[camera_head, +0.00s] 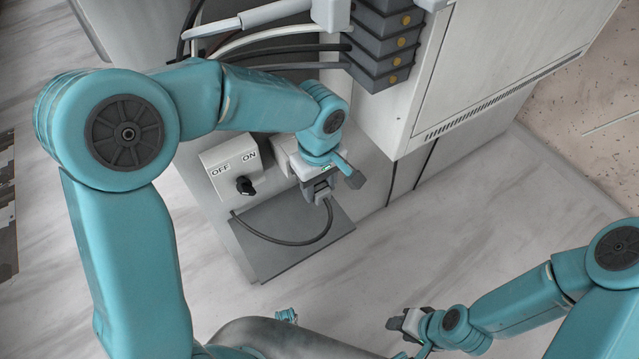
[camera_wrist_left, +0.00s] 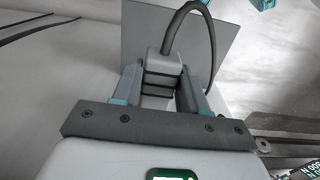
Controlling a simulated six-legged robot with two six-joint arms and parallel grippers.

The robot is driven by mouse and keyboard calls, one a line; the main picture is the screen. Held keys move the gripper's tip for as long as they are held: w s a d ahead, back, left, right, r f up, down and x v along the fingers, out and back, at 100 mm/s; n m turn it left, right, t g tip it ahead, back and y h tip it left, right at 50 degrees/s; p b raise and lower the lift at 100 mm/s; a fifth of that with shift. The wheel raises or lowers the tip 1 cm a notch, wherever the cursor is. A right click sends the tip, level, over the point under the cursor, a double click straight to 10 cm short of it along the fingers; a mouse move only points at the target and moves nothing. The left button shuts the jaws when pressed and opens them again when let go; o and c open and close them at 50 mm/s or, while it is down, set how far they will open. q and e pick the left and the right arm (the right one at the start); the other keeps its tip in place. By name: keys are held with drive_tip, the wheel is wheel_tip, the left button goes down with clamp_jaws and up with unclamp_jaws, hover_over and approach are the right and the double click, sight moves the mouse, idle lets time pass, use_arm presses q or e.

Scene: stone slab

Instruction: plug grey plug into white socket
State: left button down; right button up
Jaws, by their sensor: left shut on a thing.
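The grey plug (camera_wrist_left: 163,66) is between the fingers of my left gripper (camera_wrist_left: 160,85) in the left wrist view, with its dark cable rising from its end. In the head view my left gripper (camera_head: 320,190) is in front of the cabinet, shut on the plug, which it largely hides. A white box (camera_head: 282,153), apparently the socket, is just behind the gripper and partly covered by it. I cannot tell whether the plug touches the socket. My right gripper (camera_head: 405,322) is low on the right in the head view, away from the cabinet; its jaws are unclear.
A white OFF/ON switch box (camera_head: 232,168) with a black knob is left of the left gripper. A grey plate (camera_head: 275,250) lies below, with the plug's cable (camera_head: 300,242) looping over it. Dark stacked connectors (camera_head: 385,45) with cables are above. Pale floor (camera_head: 440,240) is clear on the right.

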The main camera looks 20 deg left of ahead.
use_arm(q)
drive_tip(key=shift+w+a+p, duration=0.15)
drive_tip(key=shift+w+a, duration=0.55)
drive_tip(key=shift+a, duration=0.2)
drive_tip(key=shift+w+a+p, duration=0.15)
drive_tip(key=shift+w+a, duration=0.55)
drive_tip(key=shift+a, duration=0.15)
idle(3.2)
drive_tip(key=c, duration=0.5)
unclamp_jaws()
drive_tip(key=shift+s+d+f, duration=0.1)
drive_tip(key=shift+s+d, duration=0.2)
drive_tip(key=shift+d, duration=0.05)
drive_tip(key=shift+s+d+b, duration=0.45)
drive_tip(key=shift+s+d, duration=0.15)
drive_tip(key=shift+d, duration=0.15)
drive_tip(key=shift+s+d+b, duration=0.4)
drive_tip(key=shift+s+d, duration=0.15)
drive_tip(key=shift+d, duration=0.2)
drive_tip(key=s+d, duration=0.1)
drive_tip(key=d, duration=0.1)
drive_tip(key=s+d+b, duration=0.1)
drive_tip(key=s+d, duration=0.1)
drive_tip(key=shift+s+d, duration=0.1)
drive_tip(key=shift+s, duration=0.1)
